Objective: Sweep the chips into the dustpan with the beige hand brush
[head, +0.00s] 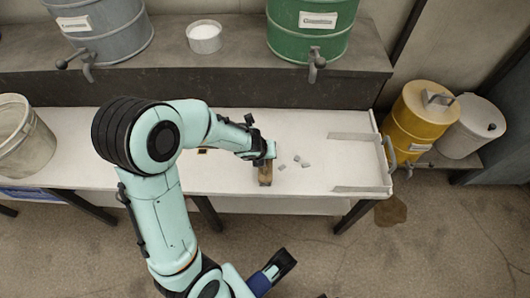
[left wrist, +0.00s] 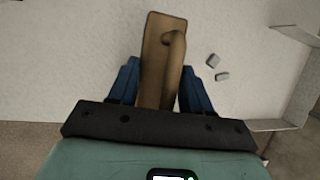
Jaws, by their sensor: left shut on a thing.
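The beige hand brush (head: 265,174) is on the white table just left of the grey chips, its lower part showing below my left gripper (head: 268,152). In the left wrist view the brush (left wrist: 153,35) lies between the blue fingers of my left gripper (left wrist: 160,76), shut on its handle. Three grey chips (head: 297,156) lie loose to the right of the brush; two chips (left wrist: 213,60) show in the left wrist view. The dustpan (head: 356,136), pale with low side walls, lies at the table's right end. My right gripper (head: 283,264) is low in the head view, away from the table.
The white table (head: 225,182) is bare between chips and dustpan. A pale bucket (head: 22,135) stands at its left end. A grey shelf (head: 170,70) behind holds a grey drum, a white tub and a green drum. A yellow drum (head: 418,115) stands beyond the right end.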

